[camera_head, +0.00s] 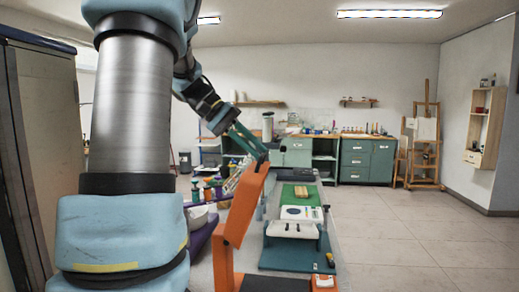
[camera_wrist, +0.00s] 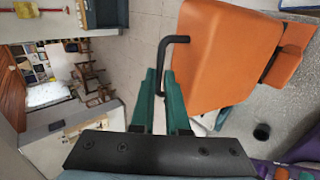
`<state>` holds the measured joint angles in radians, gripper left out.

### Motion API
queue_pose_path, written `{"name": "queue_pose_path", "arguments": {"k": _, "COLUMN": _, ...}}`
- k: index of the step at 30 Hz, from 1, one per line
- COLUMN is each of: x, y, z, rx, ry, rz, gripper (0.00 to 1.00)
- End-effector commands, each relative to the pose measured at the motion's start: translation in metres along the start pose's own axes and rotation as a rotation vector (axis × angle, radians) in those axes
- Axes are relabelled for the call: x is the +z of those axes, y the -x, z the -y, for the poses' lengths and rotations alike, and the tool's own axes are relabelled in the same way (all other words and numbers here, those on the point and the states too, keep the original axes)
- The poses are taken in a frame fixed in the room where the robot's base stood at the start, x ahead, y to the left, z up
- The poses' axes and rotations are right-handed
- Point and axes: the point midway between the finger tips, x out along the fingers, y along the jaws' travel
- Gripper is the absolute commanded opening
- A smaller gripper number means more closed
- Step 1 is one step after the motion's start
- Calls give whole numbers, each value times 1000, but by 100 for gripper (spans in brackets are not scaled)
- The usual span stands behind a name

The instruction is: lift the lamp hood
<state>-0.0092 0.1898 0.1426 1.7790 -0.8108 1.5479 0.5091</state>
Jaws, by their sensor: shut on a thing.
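The orange lamp hood (camera_head: 240,210) slants up to the right, above an upright orange part (camera_head: 222,262) in the head view. In the wrist view the hood (camera_wrist: 220,55) fills the upper right, with a black bent handle (camera_wrist: 163,58) on its near edge. My gripper (camera_head: 263,158) is at the upper end of the hood. In the wrist view the green fingers of my gripper (camera_wrist: 168,95) are shut on the handle's free length. The fingers hide part of the handle, and my arm hides some of the bench left of the lamp.
Green cabinets (camera_head: 367,160) and an easel (camera_head: 425,140) stand at the back. The floor (camera_head: 400,235) at right is clear.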

Motion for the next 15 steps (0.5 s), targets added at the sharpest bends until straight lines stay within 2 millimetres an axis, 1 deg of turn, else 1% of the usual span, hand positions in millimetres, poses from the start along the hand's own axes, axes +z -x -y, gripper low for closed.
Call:
{"name": "queue_pose_path", "arguments": {"k": 1, "x": 1, "y": -2, "z": 13, "rx": -16, "ry": 18, "rz": 5, "gripper": 0}}
{"name": "queue_pose_path", "arguments": {"k": 9, "x": 1, "y": -3, "z": 14, "rx": -16, "ry": 21, "rz": 5, "gripper": 0}}
{"name": "queue_pose_path", "arguments": {"k": 10, "x": 1, "y": -3, "z": 15, "rx": -16, "ry": 21, "rz": 4, "gripper": 18}}
{"name": "queue_pose_path", "arguments": {"k": 15, "x": 1, "y": -3, "z": 13, "rx": -17, "ry": 18, "rz": 5, "gripper": 37}}
